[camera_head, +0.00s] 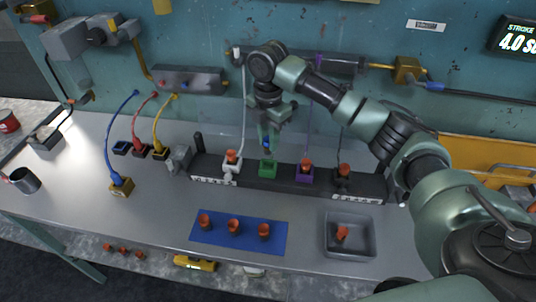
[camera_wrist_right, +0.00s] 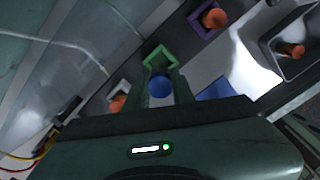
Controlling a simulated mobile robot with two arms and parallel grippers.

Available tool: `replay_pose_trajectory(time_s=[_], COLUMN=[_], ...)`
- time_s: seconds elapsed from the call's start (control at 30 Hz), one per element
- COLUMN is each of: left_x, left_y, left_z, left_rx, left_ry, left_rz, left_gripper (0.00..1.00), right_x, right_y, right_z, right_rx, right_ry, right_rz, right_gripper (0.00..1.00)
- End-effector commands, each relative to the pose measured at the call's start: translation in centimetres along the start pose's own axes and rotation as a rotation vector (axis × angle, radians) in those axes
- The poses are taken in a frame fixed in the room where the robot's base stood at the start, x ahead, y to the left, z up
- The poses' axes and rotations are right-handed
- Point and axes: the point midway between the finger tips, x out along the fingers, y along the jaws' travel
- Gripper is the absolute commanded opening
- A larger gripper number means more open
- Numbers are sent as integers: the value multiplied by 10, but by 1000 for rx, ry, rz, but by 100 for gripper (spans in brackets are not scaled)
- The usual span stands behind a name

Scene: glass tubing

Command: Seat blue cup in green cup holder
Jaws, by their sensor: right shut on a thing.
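The green cup holder (camera_head: 268,169) sits in the row on the dark rail, between the white and purple holders; it also shows in the right wrist view (camera_wrist_right: 158,54). My right gripper (camera_head: 267,141) points down above it and is shut on the blue cup (camera_wrist_right: 160,86). The cup shows as a small blue spot between the fingertips in the head view (camera_head: 266,144). It appears above the green holder and apart from it; the exact height is hard to tell. My left gripper is not in view.
Orange cups stand in the white holder (camera_head: 231,167), purple holder (camera_head: 305,175) and black holder (camera_head: 343,182). A blue mat (camera_head: 250,247) with three orange cups and a grey tray (camera_head: 362,246) with one lie in front. Cables hang behind the rail.

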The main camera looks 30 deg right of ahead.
Motion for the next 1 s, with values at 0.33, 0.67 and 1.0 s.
replay_pose_trajectory(time_s=[0.33, 0.67, 1.0], left_x=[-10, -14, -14], left_y=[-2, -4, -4], left_z=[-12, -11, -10], left_rx=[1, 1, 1], left_ry=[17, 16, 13], left_rz=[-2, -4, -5], left_gripper=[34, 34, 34], right_x=[41, 71, 74], right_y=[-1, 0, 0], right_z=[0, 0, 0], right_rx=[0, 0, 0], right_ry=[0, -1, -1], right_rz=[-3, 1, 1], right_gripper=[0, 0, 38])
